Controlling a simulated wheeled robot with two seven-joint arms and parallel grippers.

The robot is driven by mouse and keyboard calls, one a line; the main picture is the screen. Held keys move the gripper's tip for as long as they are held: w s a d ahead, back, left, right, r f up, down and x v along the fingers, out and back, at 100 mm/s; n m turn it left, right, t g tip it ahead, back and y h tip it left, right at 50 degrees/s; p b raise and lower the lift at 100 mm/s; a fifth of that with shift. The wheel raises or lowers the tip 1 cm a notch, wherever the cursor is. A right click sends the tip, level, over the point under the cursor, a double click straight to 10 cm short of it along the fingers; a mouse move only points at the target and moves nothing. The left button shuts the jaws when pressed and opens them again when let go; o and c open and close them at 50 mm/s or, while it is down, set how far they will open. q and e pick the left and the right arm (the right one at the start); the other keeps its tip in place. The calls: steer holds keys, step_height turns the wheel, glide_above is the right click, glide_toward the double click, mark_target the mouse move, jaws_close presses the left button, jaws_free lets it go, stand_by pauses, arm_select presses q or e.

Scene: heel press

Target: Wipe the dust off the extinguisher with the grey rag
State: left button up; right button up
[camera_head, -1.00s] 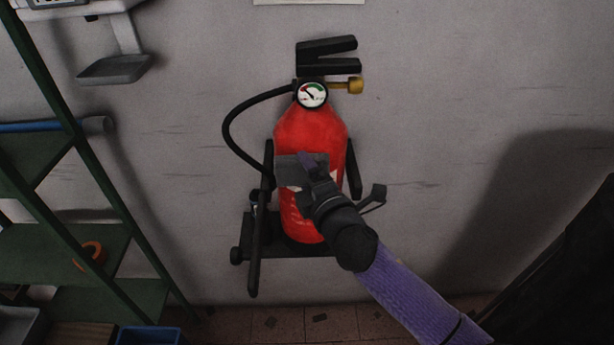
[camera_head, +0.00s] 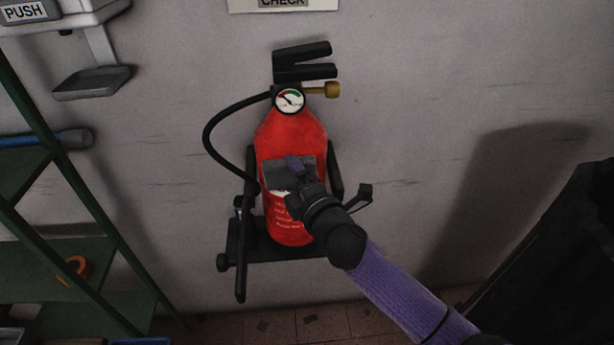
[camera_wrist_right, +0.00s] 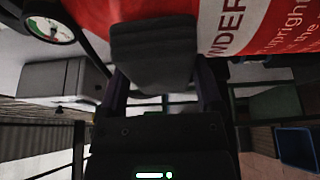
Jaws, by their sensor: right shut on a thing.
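The red extinguisher (camera_head: 291,133) stands upright in a black wall bracket (camera_head: 285,254), with a round gauge, black handle and hose. My right gripper (camera_head: 298,176) is in front of its middle, shut on the grey rag (camera_head: 283,176). The rag lies against or very close to the front of the red body and covers part of the white label. In the right wrist view the rag (camera_wrist_right: 154,55) is a dark pad between the fingers, with the red body (camera_wrist_right: 95,12) right behind it. I cannot make out dust on the visible red surface. My left gripper is not in view.
A green shelf rack (camera_head: 95,245) stands at the left, with an orange ring (camera_head: 75,269) and a blue-grey tube (camera_head: 45,139). A grey dispenser (camera_head: 92,82) hangs at upper left. A dark bin-like object (camera_head: 560,260) is at lower right. The wall between is clear.

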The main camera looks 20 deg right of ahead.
steer(key=shift+w+a, duration=0.2)
steer(key=shift+a, duration=0.3)
steer(key=shift+s, duration=0.1)
steer(key=s, duration=0.2)
steer(key=s+a+p, duration=0.1)
steer(key=s, duration=0.1)
steer(key=shift+s+a, duration=0.1)
steer(key=shift+a, duration=0.05)
steer(key=shift+s+a, duration=0.15)
steer(key=shift+s, duration=0.45)
steer(key=shift+s+a+p, duration=0.2)
steer(key=shift+s, duration=0.55)
steer(key=shift+s+a+p, duration=0.15)
steer(key=shift+s+a, duration=0.05)
steer(key=shift+s, duration=0.5)
